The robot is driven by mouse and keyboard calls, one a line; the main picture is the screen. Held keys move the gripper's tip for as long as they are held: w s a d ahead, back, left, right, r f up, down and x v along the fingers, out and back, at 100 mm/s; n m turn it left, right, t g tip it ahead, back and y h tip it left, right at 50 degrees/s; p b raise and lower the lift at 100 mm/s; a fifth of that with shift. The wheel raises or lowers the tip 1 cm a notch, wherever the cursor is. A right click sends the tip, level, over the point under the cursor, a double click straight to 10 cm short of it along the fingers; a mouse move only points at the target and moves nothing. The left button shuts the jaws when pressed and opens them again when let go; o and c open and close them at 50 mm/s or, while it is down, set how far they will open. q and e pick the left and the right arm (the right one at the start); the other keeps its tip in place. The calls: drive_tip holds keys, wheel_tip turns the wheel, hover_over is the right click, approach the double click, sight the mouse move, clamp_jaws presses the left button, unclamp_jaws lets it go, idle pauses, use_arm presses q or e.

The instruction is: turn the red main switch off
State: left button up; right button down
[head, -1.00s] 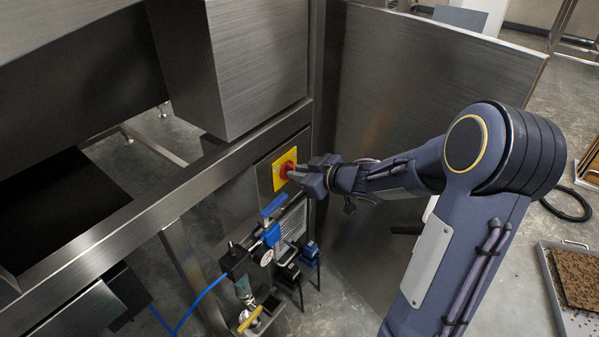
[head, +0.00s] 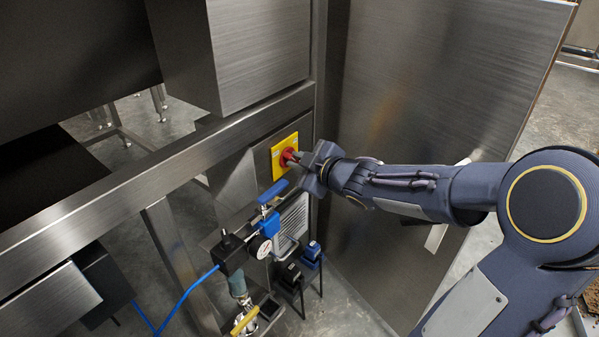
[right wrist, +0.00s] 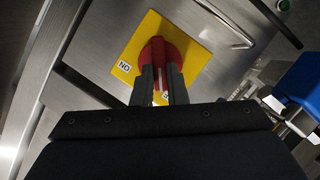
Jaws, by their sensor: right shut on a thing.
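The red main switch (head: 288,156) is a rotary knob on a yellow square plate (head: 278,166) on the steel machine's side panel. In the right wrist view the red knob (right wrist: 158,52) stands in the middle of the yellow plate (right wrist: 200,52), its grip bar running nearly along the picture's vertical. A label reading "NO" upside down or turned shows at the plate's left corner; another label is mostly hidden by a finger. My right gripper (head: 298,160) is shut on the knob, and its two dark fingers (right wrist: 160,84) lie on either side of the bar. My left gripper is not in view.
Below the switch are a blue-handled valve (head: 272,190), a pressure gauge (head: 261,247) and a blue hose (head: 190,292). A large steel door panel (head: 420,90) stands right behind my right arm. A steel box (head: 258,55) overhangs above.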

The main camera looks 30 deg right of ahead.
drive_tip(key=shift+f+n+b, duration=0.15)
drive_tip(key=shift+n+b, duration=0.15)
drive_tip(key=shift+b, duration=0.05)
idle(0.4)
drive_tip(key=c, duration=1.4)
unclamp_jaws()
drive_tip(key=shift+c, duration=0.2)
drive_tip(key=a+p+v, duration=0.1)
drive_tip(key=p+v, duration=0.3)
drive_tip(key=v, duration=0.3)
drive_tip(key=shift+s+d, duration=0.4)
drive_tip(key=shift+s, duration=0.1)
drive_tip(key=shift+h, duration=0.4)
